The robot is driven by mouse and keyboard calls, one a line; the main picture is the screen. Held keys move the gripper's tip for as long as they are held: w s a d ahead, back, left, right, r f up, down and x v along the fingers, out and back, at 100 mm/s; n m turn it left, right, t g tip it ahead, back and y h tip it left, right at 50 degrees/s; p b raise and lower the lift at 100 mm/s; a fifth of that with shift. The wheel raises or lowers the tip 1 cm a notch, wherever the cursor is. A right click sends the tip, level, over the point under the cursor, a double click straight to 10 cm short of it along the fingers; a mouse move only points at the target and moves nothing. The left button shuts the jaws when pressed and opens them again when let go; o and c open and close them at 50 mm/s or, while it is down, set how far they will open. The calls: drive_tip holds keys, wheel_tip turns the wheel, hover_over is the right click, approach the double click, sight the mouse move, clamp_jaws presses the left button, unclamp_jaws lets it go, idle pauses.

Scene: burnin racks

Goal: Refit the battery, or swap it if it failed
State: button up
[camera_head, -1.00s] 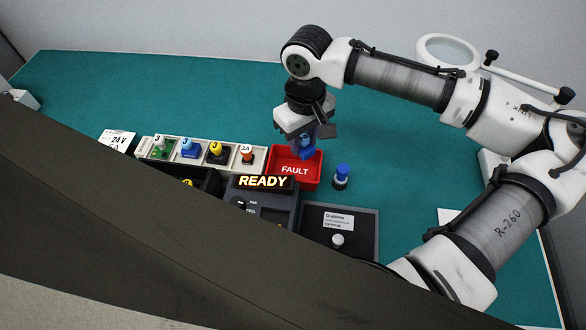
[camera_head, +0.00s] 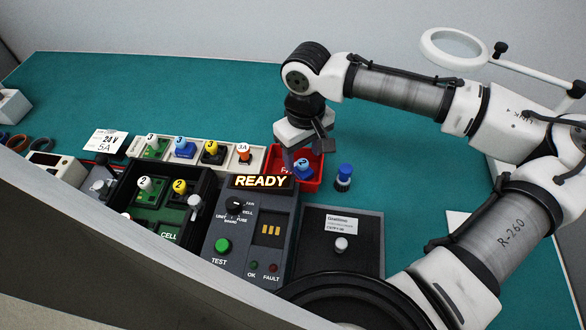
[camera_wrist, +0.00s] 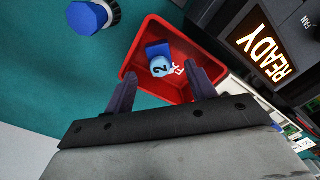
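My gripper (camera_head: 303,158) is over the red FAULT bin (camera_head: 318,177). In the wrist view its two fingers (camera_wrist: 162,88) stand apart with nothing between them. A blue part (camera_wrist: 158,50) with a light-blue top marked 2 lies in the bin, beyond the fingertips; it also shows in the head view (camera_head: 304,169). The black unit marked CELL (camera_head: 203,219) holds a white-topped part (camera_head: 145,185) and a yellow-topped part (camera_head: 179,188). The tester (camera_head: 232,262) shows READY. A spare rack (camera_head: 258,158) holds white-, blue-, yellow- and orange-topped parts.
A blue-capped dark part (camera_head: 344,177) stands on the green bench right of the bin. A dark box (camera_head: 360,245) with a labelled lid and a knob is at the front. A 24 V 5A card (camera_head: 107,142) lies left of the rack. The back of the bench is clear.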

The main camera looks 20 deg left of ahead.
drive_tip(key=shift+r, duration=0.15)
wheel_tip(320, 180, up, 14)
drive_tip(key=b, duration=0.1)
drive_tip(key=shift+f+b, duration=0.2)
drive_tip(key=shift+b, duration=0.15)
idle(0.5)
